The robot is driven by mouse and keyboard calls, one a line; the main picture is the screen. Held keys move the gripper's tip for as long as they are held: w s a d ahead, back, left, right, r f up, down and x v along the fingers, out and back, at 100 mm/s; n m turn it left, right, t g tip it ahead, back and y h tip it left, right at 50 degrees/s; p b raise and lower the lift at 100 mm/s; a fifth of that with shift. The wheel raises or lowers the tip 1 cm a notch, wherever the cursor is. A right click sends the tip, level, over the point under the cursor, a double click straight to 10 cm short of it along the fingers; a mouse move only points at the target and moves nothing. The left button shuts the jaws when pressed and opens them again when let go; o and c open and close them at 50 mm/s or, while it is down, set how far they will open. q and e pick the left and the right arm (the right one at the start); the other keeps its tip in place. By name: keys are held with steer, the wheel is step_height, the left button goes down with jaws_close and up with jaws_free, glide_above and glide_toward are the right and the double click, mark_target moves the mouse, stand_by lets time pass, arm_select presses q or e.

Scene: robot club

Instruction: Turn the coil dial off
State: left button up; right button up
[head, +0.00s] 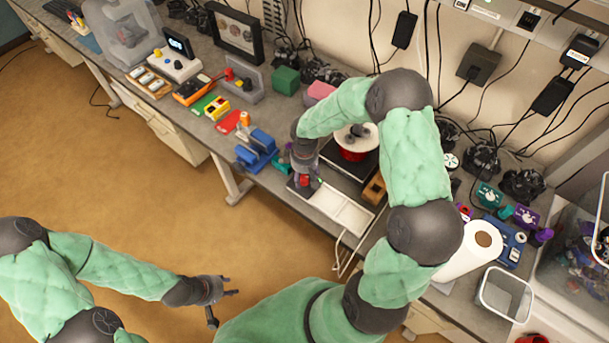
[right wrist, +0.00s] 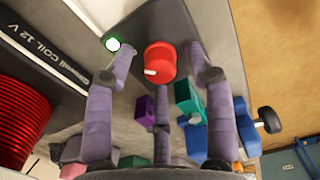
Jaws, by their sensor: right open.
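The coil dial is a red round knob (right wrist: 160,60) with a white pointer mark, on a dark control box (right wrist: 165,22). The mark points to the lower left in the right wrist view. A small lamp (right wrist: 112,44) beside the dial glows green. My right gripper (right wrist: 157,66) is open, its fingers spread on both sides of the dial; I cannot tell whether they touch it. In the head view the red dial (head: 304,181) shows small below my right gripper (head: 304,170). My left gripper (head: 223,298) is open and empty above the floor, away from the bench.
The red coil (right wrist: 18,122) stands on a black base labelled "COIL 12 V" (right wrist: 50,62). A blue vise-like tool (head: 257,150) stands close to the dial. A white tray (head: 345,212), a paper roll (head: 470,252) and a clear bin (head: 505,292) are along the bench.

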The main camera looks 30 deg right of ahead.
jaws_close()
stand_by(0.4)
steer(key=n+p, duration=0.1)
steer(key=n, duration=0.3)
steer(key=shift+s, duration=0.1)
steer(key=n+p, duration=0.1)
steer(key=n, duration=0.3)
steer(key=shift+n+p, duration=0.3)
steer(key=n+p, duration=0.2)
steer(key=n, duration=0.3)
steer(key=shift+n+p, duration=1.2)
steer(key=shift+n, duration=0.9)
